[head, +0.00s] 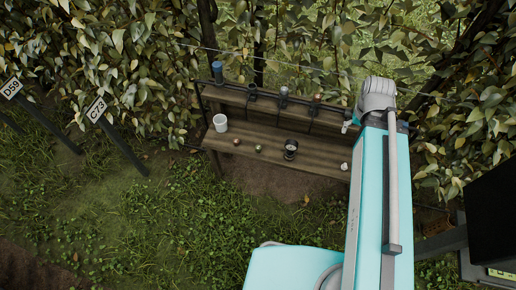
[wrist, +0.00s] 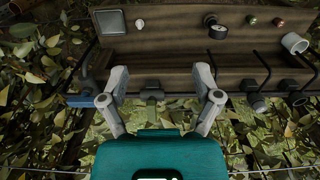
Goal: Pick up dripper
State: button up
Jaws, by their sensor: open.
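A small dark round object with a pale top (head: 290,150) stands on the lower plank of the wooden bench. It may be the dripper, but I cannot tell for sure. It also shows at the top of the wrist view (wrist: 217,30). My gripper (wrist: 160,85) is open, its two grey fingers spread wide, with nothing held. It is well apart from that object, beside the upper shelf edge. A dark olive fitting (wrist: 152,91) shows between the fingers, apparently beyond them. In the head view my arm hides most of the gripper.
The bench (head: 225,135) also bears a white mug (head: 220,123), a reddish ball (head: 237,141) and a green ball (head: 258,148). Its raised rear shelf (head: 235,93) carries several bottle-like things, one blue (head: 217,70). Leafy branches crowd behind. Grass in front is open.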

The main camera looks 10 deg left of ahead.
jog(key=shift+o, duration=0.3)
jog(key=n+b, duration=1.4)
jog(key=b, duration=1.7)
send_over(258, 148)
notch_tip(258, 148, down, 31)
jog(key=shift+a+n, duration=0.2)
jog(key=shift+n, duration=0.2)
jog(key=shift+f, duration=0.1)
notch_tip(258, 148, down, 8)
jog(key=b, duration=0.8)
jog(key=shift+f, duration=0.2)
